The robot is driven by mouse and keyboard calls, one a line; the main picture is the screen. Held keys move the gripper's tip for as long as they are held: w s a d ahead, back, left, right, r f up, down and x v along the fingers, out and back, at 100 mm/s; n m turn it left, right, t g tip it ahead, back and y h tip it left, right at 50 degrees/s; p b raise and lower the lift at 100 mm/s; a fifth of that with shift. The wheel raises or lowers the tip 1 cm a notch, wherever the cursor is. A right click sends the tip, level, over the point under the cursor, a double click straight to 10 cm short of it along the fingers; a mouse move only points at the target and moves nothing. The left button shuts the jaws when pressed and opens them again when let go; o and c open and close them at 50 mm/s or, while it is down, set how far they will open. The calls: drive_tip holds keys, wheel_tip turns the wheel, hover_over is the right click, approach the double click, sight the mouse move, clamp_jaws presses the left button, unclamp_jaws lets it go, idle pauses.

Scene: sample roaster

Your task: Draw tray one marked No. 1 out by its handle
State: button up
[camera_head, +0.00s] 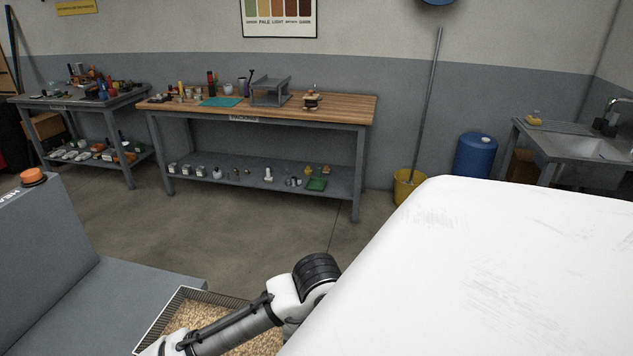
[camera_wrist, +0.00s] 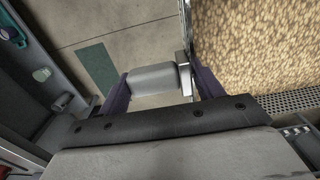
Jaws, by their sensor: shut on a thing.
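The tray (camera_wrist: 189,38) fills the upper right of the wrist view, filled with pale tan beans (camera_wrist: 254,45). Its light grey handle (camera_wrist: 153,78) sticks out to the left from a metal bracket. My gripper (camera_wrist: 160,86) is shut on this handle, with one dark purple finger at each end of it. In the head view, the tray's rim (camera_head: 160,318) and beans show at the bottom, partly covered by my arm. The gripper and handle are hidden there. I cannot read a No. 1 mark in either view.
A grey machine body with an orange button (camera_head: 33,176) stands at the left. A wooden-topped workbench (camera_head: 340,108) is at the back, with a yellow bucket (camera_head: 404,188), a blue drum (camera_head: 474,156) and a sink (camera_head: 590,148) further right. The floor between is clear.

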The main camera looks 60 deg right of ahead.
drive_tip(key=shift+s+d+r+p, duration=0.2)
drive_tip(key=shift+s+r+p, duration=0.3)
drive_tip(key=shift+r+p, duration=0.35)
drive_tip(key=s+r+p, duration=0.1)
drive_tip(key=s+d+r+p, duration=0.1)
drive_tip(key=shift+s+p, duration=0.35)
drive_tip(key=shift+s, duration=0.1)
